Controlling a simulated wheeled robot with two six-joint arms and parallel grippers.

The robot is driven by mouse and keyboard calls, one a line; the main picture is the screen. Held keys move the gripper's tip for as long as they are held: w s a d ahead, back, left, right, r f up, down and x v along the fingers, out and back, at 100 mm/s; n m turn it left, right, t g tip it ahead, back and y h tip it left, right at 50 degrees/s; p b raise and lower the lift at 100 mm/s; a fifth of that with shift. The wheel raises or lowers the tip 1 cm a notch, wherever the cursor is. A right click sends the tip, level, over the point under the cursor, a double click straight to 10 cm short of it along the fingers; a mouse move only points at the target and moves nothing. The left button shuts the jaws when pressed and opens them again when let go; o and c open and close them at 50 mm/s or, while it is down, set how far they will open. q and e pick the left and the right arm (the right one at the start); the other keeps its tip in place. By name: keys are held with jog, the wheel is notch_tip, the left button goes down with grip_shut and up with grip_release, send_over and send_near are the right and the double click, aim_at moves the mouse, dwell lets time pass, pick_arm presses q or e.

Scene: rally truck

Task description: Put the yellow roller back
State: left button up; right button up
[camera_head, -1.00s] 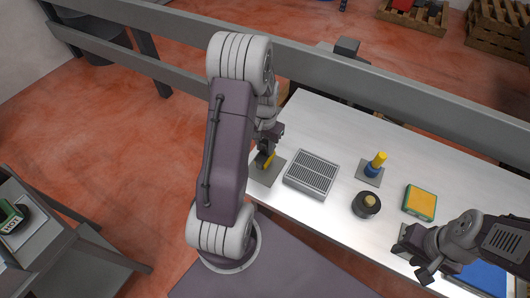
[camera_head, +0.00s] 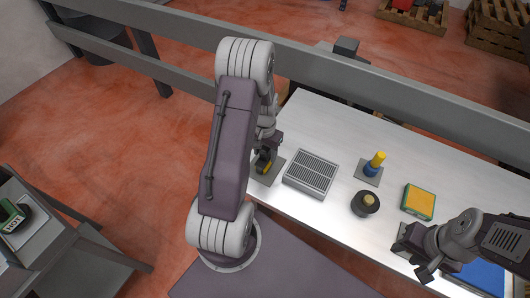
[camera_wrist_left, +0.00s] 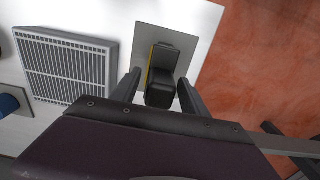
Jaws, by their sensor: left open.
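A dark block with a yellow edge (camera_wrist_left: 161,70) stands on a grey square plate (camera_wrist_left: 143,35) in the left wrist view. My left gripper (camera_wrist_left: 158,88) is open, one finger on either side of this piece. In the head view its yellow part (camera_head: 267,167) shows just below my left gripper (camera_head: 264,156), partly hidden by it. A yellow cylinder (camera_head: 379,158) stands upright on a blue round piece (camera_head: 372,170) on another grey plate (camera_head: 368,179). I cannot tell which is the roller. My right gripper (camera_head: 426,268) is at the lower right; its jaws are unclear.
A grey slatted box (camera_head: 311,174) sits right of the left gripper, also in the left wrist view (camera_wrist_left: 66,68). Further right are a black round piece with a tan knob (camera_head: 366,203) and a yellow-green box (camera_head: 419,202). The white table (camera_head: 325,117) is clear behind them.

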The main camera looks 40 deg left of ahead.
pick_arm(q)
notch_tip(320, 180, up, 9)
jog(key=shift+w+f, duration=0.1)
jog(key=shift+w, duration=0.05)
jog(key=s+d+r+m+t, duration=0.1)
jog(key=s+d, duration=0.8)
jog(key=d, duration=0.5)
jog(key=shift+s+d+r, duration=0.2)
jog(key=shift+s, duration=0.2)
jog(key=shift+s, duration=0.1)
